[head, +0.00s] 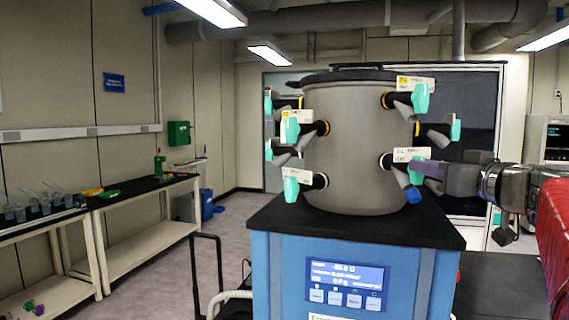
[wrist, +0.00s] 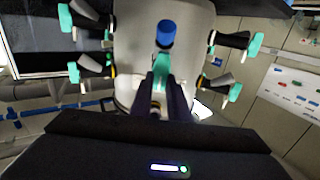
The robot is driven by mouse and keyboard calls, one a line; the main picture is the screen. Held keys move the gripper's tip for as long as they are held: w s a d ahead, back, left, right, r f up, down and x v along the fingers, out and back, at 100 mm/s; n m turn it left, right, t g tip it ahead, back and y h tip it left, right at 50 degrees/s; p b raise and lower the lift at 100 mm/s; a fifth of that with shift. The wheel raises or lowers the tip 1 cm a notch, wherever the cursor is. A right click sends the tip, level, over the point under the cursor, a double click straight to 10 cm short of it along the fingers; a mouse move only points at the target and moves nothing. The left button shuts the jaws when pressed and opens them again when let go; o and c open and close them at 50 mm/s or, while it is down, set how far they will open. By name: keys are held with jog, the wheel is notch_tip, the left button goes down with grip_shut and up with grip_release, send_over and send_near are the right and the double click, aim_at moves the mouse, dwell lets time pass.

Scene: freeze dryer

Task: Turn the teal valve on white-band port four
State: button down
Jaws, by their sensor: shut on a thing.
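The grey drum (head: 355,150) carries several ports with teal valves and white labels. The lower right port has a white band (head: 387,161) and a label (head: 411,154) whose print is too small to read surely. Its teal valve (head: 414,178) is mostly hidden by my gripper (head: 424,172) in the head view; a blue cap (head: 413,194) hangs below. In the wrist view my gripper (wrist: 161,85) is shut on the teal valve (wrist: 161,70), with a finger on each side. The blue cap (wrist: 165,33) shows beyond the fingertips.
An upper right teal valve (head: 421,99) sits above my gripper on a yellow-band port (head: 386,100). Another teal valve (head: 455,127) is to the right, near my arm. The drum stands on a blue cabinet with a black top (head: 270,222) and a display (head: 345,284). Benches line the left wall.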

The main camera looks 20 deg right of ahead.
jog(key=shift+m, duration=0.3)
jog(key=m, duration=0.7)
jog(key=d+m, duration=0.1)
jog(key=m, duration=0.3)
jog(key=shift+f, duration=0.4)
jog(key=shift+m, duration=0.3)
jog(key=c, duration=1.7)
grip_release()
jog(key=shift+s, duration=0.1)
jog(key=shift+r, duration=0.1)
